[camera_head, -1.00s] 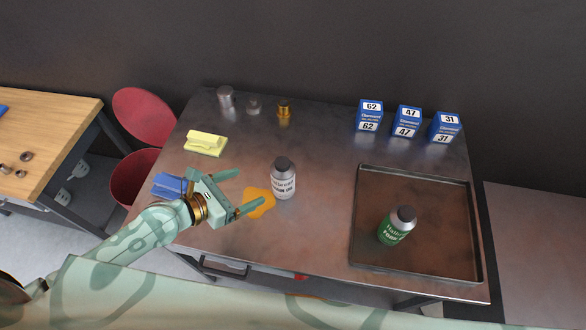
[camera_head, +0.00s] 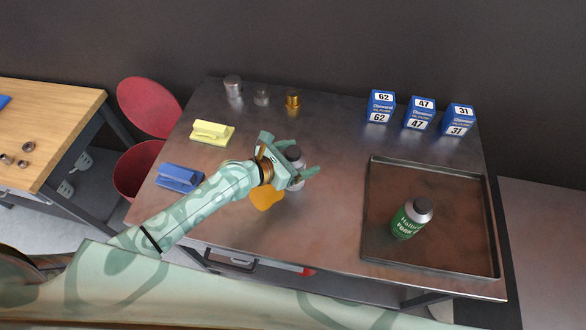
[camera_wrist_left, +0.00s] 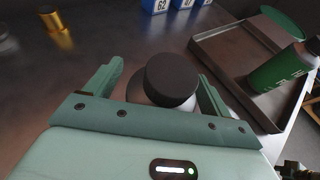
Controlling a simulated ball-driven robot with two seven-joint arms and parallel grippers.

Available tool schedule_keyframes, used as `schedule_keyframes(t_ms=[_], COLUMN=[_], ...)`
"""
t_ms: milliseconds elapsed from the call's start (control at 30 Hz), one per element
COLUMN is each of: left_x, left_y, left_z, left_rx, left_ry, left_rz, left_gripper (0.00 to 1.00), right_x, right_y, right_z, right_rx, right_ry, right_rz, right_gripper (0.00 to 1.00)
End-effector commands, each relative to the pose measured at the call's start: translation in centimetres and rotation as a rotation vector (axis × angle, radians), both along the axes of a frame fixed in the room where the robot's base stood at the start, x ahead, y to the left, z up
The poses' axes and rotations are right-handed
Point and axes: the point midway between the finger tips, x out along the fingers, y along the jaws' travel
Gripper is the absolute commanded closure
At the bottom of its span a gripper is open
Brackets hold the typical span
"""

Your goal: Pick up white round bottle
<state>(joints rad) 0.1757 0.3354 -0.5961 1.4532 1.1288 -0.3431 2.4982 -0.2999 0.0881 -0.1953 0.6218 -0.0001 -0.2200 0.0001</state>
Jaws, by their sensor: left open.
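The white round bottle (camera_head: 297,183) with a dark grey cap stands upright on the metal table. In the head view it is partly hidden by my left gripper (camera_head: 292,157). My left gripper is open, with its fingers on either side of the bottle. In the left wrist view the bottle's cap (camera_wrist_left: 171,80) is between the two fingers of the gripper (camera_wrist_left: 160,88), close to the right finger. I cannot tell whether a finger touches it. My right gripper is not in view.
A green bottle (camera_head: 411,219) stands in a dark tray (camera_head: 430,268) at right. Blue boxes (camera_head: 420,113) stand at the back. A yellow brush-like block (camera_head: 211,133), a blue one (camera_head: 179,177) and small metal parts (camera_head: 293,100) are at left. An orange patch (camera_head: 266,198) lies beside the bottle.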

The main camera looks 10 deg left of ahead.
Motion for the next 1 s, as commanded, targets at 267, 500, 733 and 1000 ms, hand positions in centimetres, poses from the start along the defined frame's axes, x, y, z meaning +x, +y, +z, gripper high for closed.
schedule_keyframes(t_ms=[267,500,733,1000], left_x=[0.0,0.0,0.0,0.0], left_y=[0.0,0.0,0.0,0.0], left_z=[0.1,0.2,1.1,7.1], left_rx=[0.000,0.000,-0.002,-0.005], left_ry=[0.000,-0.002,-0.004,-0.006], left_rz=[0.000,0.001,0.000,0.001], left_gripper=[0.54,0.77,0.77,0.77], right_x=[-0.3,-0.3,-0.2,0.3], right_y=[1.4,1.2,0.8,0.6], right_z=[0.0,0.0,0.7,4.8], right_rx=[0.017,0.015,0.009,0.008], right_ry=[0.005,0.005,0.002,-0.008], right_rz=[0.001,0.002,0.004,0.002], right_gripper=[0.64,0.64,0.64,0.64])
